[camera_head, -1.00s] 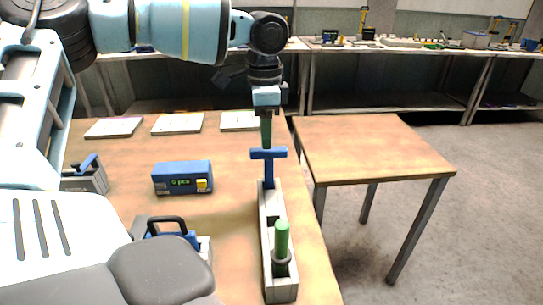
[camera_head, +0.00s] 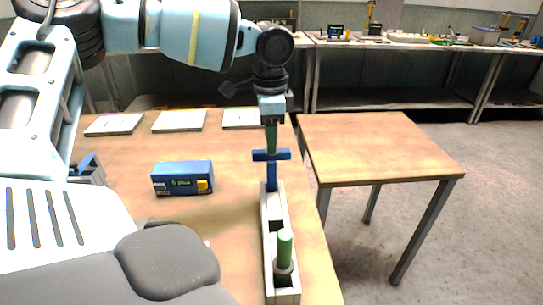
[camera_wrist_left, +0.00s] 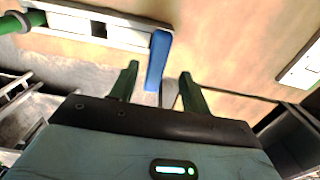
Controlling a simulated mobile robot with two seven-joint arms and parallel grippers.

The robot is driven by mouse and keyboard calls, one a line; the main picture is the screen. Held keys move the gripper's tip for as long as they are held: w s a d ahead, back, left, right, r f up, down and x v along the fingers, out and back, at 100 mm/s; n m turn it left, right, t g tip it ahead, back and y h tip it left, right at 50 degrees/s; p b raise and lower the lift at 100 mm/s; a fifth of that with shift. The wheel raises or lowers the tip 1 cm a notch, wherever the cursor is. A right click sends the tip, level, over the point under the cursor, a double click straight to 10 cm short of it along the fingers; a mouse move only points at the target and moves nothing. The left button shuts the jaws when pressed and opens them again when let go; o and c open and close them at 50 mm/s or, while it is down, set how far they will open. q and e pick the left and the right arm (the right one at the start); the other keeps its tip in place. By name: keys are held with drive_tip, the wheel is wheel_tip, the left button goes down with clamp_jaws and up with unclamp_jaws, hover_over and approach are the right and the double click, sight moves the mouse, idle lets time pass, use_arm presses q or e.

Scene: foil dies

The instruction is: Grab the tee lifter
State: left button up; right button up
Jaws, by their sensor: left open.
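The tee lifter (camera_head: 271,156) is a blue T-shaped tool. It stands upright at the far end of a long grey-white holder (camera_head: 281,296) on the wooden table. My left gripper (camera_head: 271,146) hangs just above and behind its crossbar, green fingers pointing down. In the left wrist view the blue crossbar (camera_wrist_left: 157,55) shows between the open fingertips (camera_wrist_left: 160,69). I cannot tell whether the fingers touch it. My right gripper is out of view.
A green-handled tool (camera_head: 285,249) stands at the near end of the holder. A blue box (camera_head: 182,178) sits to the left. White panels (camera_head: 180,121) lie at the back. A bare small table (camera_head: 380,145) stands to the right.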

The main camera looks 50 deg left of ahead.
use_arm(q)
hover_over(272, 180)
drive_tip(key=a, duration=0.1)
drive_tip(key=f, duration=0.4)
drive_tip(key=shift+w+f, duration=0.4)
drive_tip(key=shift+c, duration=0.5)
clamp_jaws()
drive_tip(key=shift+r, duration=0.1)
